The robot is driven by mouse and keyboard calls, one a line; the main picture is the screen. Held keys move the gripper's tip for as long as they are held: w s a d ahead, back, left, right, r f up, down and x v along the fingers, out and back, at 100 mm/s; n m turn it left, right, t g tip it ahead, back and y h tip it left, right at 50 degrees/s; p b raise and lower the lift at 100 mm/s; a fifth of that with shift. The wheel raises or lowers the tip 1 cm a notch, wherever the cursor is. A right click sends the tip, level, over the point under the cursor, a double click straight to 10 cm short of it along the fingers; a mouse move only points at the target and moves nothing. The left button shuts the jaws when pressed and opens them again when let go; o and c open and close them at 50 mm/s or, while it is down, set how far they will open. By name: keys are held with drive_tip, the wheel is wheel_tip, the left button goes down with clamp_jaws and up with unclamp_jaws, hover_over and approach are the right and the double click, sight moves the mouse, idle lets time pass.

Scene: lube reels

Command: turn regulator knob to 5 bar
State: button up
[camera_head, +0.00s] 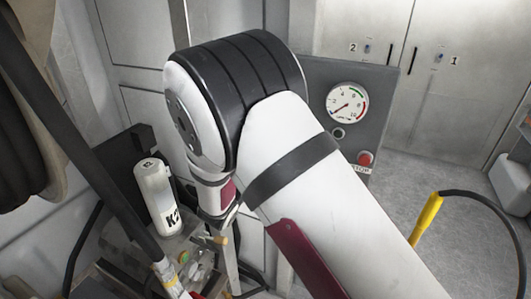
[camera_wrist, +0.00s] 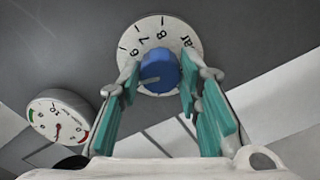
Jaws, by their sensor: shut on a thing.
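The blue regulator knob (camera_wrist: 159,72) shows in the wrist view, at the centre of a white round dial. Marks 6, 7, 8 and part of "bar" are readable on the dial's upper part. My gripper (camera_wrist: 160,84) is shut on the knob, with one teal-padded finger on its left side and one on its right. The lower part of the dial is partly hidden behind the fingers, and I cannot make out a pointer on the knob. In the head view my arm hides the knob.
A round gauge (camera_wrist: 60,117) with a red needle sits left of the knob. In the head view a gauge (camera_head: 346,103) and a red stop button (camera_head: 365,158) are on a grey panel. A white bottle (camera_head: 157,196) stands at left; a yellow-handled hose (camera_head: 426,217) is at right.

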drive_tip(key=shift+f, duration=0.1)
drive_tip(key=o, duration=1.1)
drive_tip(key=shift+o, duration=0.2)
drive_tip(key=v, duration=1.2)
